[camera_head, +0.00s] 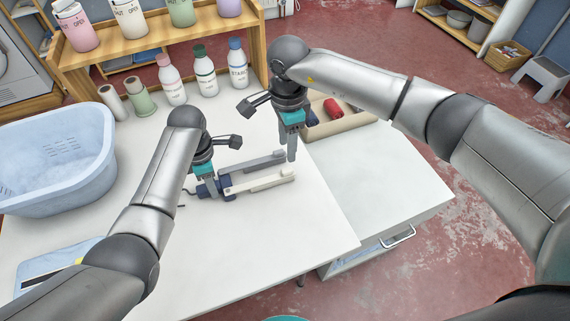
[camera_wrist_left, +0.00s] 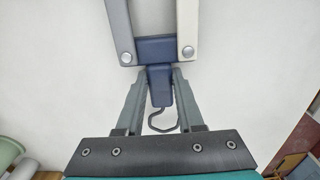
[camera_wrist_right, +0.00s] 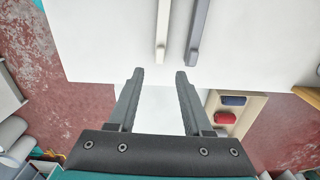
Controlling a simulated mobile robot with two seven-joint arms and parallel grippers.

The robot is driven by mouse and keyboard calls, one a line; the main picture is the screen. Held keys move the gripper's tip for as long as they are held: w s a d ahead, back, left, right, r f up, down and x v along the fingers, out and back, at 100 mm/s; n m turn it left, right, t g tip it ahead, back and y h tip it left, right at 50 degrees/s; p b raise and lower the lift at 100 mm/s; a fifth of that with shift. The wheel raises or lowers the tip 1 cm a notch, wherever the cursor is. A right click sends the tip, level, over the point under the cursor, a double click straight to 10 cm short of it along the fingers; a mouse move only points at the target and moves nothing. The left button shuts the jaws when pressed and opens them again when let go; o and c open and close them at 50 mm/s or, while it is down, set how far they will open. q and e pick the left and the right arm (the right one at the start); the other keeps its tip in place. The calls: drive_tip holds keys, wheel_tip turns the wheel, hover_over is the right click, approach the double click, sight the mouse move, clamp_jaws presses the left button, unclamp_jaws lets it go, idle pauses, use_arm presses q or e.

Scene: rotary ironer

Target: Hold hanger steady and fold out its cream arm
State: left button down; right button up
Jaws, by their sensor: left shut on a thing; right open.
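The folding hanger lies on the white table, with a navy hub (camera_head: 226,189), a cream arm (camera_head: 262,181) and a grey arm (camera_head: 252,164). Both arms point right, nearly parallel. My left gripper (camera_head: 212,188) is shut on the hub's narrow neck; in the left wrist view the jaws (camera_wrist_left: 160,88) flank the neck, and the wire hook (camera_wrist_left: 164,122) shows between them. My right gripper (camera_head: 291,152) is open and empty near the arms' tips. In the right wrist view the cream arm (camera_wrist_right: 163,30) and grey arm (camera_wrist_right: 198,32) end ahead of its fingers (camera_wrist_right: 158,80).
A blue basin (camera_head: 60,165) stands at the left. Several bottles (camera_head: 205,75) stand at the back below a wooden shelf. A beige tray (camera_head: 345,120) with a red item lies behind the right gripper.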

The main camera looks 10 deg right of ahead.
sight(287, 169)
wheel_tip(287, 169, down, 8)
drive_tip(key=shift+f, duration=0.25)
clamp_jaws()
idle(0.5)
idle(1.0)
